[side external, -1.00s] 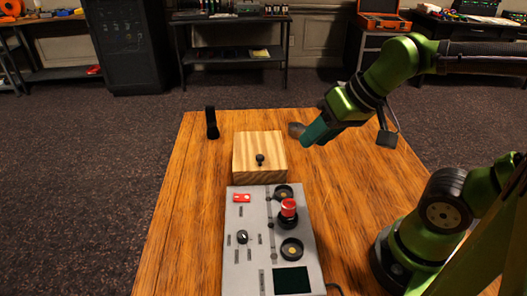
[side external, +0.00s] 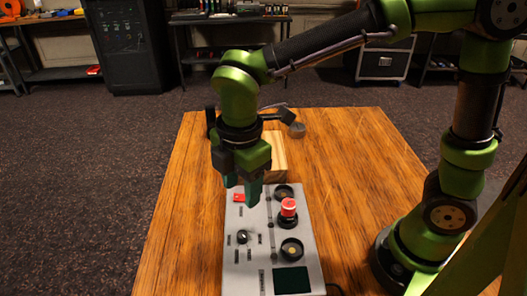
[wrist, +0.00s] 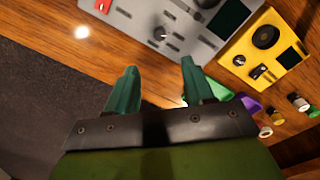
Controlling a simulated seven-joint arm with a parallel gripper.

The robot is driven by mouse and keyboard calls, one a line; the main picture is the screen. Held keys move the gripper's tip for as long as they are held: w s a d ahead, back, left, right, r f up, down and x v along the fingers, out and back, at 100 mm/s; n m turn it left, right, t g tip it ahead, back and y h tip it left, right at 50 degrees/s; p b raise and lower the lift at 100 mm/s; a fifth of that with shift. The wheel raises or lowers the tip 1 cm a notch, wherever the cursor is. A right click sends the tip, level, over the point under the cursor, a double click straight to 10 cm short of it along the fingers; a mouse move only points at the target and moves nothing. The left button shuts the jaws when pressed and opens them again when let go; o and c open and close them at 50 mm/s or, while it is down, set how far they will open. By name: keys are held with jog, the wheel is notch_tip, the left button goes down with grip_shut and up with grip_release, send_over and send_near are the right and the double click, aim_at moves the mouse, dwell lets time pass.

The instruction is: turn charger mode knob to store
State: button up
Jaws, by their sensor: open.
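A grey control panel (side external: 273,222) lies on the wooden table. Its small black knob with a pale mark (side external: 242,237) sits on the left side, with short labels around it too small to read. I cannot tell which label the mark faces. The knob also shows in the wrist view (wrist: 160,33). My gripper (side external: 242,197) points down over the panel's far left part, near the red switch (side external: 238,198), beyond the knob. In the wrist view its fingers (wrist: 157,72) are apart with nothing between them, and the knob is ahead of them.
A red-topped button (side external: 288,208) stands up from the panel between two round black fittings. A pale wooden block (side external: 278,165) is partly hidden behind my gripper. In the wrist view a yellow device (wrist: 270,50) with a dial and several small cylinders lie at right.

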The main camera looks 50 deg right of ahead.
aim_at(242, 234)
jog(key=f, duration=1.4)
jog(key=shift+w+f, duration=0.1)
jog(key=shift+w, duration=0.25)
grip_shut()
jog(key=shift+m, duration=0.3)
jog(key=m, duration=0.5)
jog(key=shift+m, duration=0.3)
jog(key=m, duration=0.5)
jog(key=shift+a+m+h, duration=0.1)
jog(key=shift+m+h, duration=0.2)
